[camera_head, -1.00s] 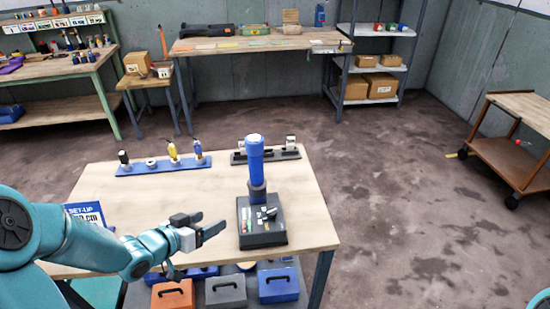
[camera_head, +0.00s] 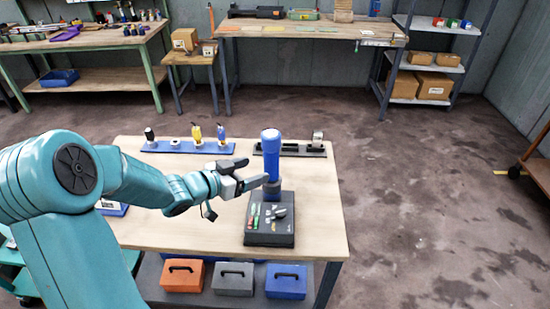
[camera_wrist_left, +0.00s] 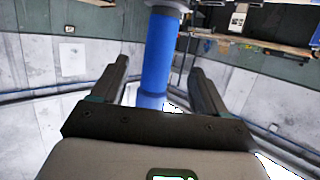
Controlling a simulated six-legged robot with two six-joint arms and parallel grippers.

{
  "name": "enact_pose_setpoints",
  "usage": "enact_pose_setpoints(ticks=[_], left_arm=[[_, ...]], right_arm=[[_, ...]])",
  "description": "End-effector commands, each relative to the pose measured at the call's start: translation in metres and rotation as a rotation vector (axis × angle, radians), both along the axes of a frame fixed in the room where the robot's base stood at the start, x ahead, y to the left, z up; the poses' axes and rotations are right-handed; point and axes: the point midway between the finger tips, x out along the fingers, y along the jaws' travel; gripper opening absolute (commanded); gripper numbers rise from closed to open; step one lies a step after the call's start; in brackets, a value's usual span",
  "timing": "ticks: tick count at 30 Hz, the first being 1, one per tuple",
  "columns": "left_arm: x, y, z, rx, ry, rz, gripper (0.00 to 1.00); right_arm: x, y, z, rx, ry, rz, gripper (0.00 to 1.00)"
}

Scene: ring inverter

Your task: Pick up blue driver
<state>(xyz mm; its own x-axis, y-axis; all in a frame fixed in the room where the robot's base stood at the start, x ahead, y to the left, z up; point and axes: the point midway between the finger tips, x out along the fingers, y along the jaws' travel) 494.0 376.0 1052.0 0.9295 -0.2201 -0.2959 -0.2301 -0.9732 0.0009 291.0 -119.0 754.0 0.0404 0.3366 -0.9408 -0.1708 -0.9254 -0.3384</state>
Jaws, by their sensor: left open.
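A tall blue cylinder (camera_head: 270,158) stands upright on a dark grey base with small controls (camera_head: 268,238) on the table. A small blue-handled driver (camera_head: 221,132) stands in the blue rack (camera_head: 158,148) at the table's back. Which one the task calls the blue driver, I cannot tell. My left gripper (camera_head: 257,171) is open, its fingers pointing right at the blue cylinder. In the left wrist view, the blue cylinder (camera_wrist_left: 158,55) appears between the spread fingers; no grip on it shows. My right gripper is not in view.
The rack also holds a yellow-handled driver (camera_head: 196,132). A dark holder (camera_head: 300,150) lies at the table's back right. Orange, grey and blue boxes (camera_head: 286,280) sit on the lower shelf. The table top (camera_head: 322,210) is clear right of the base.

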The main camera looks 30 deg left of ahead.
Motion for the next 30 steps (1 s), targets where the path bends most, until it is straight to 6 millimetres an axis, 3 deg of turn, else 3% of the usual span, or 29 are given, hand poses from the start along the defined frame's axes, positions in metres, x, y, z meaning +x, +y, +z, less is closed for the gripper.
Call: enact_pose_setpoints(ticks=[3,11,18,28,29,30], left_arm=[[0.024,-0.007,-0.007,-0.001,0.000,-0.005,0.74],[0.049,-0.013,-0.013,-0.001,0.001,-0.004,0.74],[0.087,-0.023,-0.021,-0.001,0.002,-0.006,0.74],[0.097,-0.025,-0.025,0.000,0.000,-0.003,0.74],[0.097,-0.024,-0.025,0.000,0.000,-0.003,0.67],[0.097,-0.024,-0.025,0.000,0.000,-0.003,0.54]], right_arm=[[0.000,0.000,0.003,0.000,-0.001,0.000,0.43],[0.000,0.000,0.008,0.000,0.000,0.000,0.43],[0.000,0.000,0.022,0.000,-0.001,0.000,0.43],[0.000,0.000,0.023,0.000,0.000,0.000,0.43],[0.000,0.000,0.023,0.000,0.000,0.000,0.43],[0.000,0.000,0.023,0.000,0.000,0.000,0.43]])
